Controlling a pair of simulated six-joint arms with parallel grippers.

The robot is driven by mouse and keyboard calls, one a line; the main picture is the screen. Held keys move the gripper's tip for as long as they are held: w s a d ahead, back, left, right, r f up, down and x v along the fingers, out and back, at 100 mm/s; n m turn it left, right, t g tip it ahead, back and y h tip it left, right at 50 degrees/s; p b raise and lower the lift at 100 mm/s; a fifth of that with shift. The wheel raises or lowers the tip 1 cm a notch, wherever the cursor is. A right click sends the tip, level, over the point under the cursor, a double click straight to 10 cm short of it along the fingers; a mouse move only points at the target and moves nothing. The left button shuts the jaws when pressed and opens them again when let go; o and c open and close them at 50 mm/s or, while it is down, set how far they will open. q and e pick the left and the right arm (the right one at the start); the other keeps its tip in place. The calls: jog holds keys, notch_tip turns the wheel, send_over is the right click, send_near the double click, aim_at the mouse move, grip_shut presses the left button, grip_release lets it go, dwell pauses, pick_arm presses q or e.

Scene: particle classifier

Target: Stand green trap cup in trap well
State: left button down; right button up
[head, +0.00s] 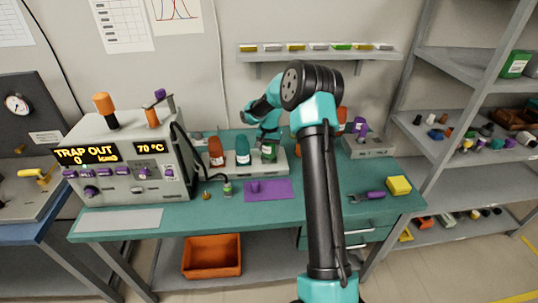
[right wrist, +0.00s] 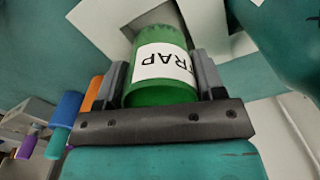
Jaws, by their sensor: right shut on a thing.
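The green trap cup (head: 269,154) is at the right end of a white rack (head: 281,166) in the head view. My right gripper (head: 268,139) is shut on the cup from above and behind. In the right wrist view, the cup (right wrist: 163,68) is between the two grey fingers, its white TRAP label facing the camera. I cannot tell whether the cup's base touches the rack. The trap well is not clearly visible. My left gripper is not in view.
A red-brown bottle (head: 216,153) and a teal bottle (head: 243,151) stand left of the cup. A yellow block (head: 398,185) sits at right. The front left bench top is mostly clear.

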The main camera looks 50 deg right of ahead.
aim_at(269, 154)
jog(key=shift+f, duration=0.15)
jog(key=shift+f, duration=1.75)
jog(key=o, duration=0.9)
jog(key=shift+f, duration=0.1)
jog(key=shift+o, duration=0.2)
notch_tip(269, 154, up, 12)
jog(key=shift+r, duration=0.15)
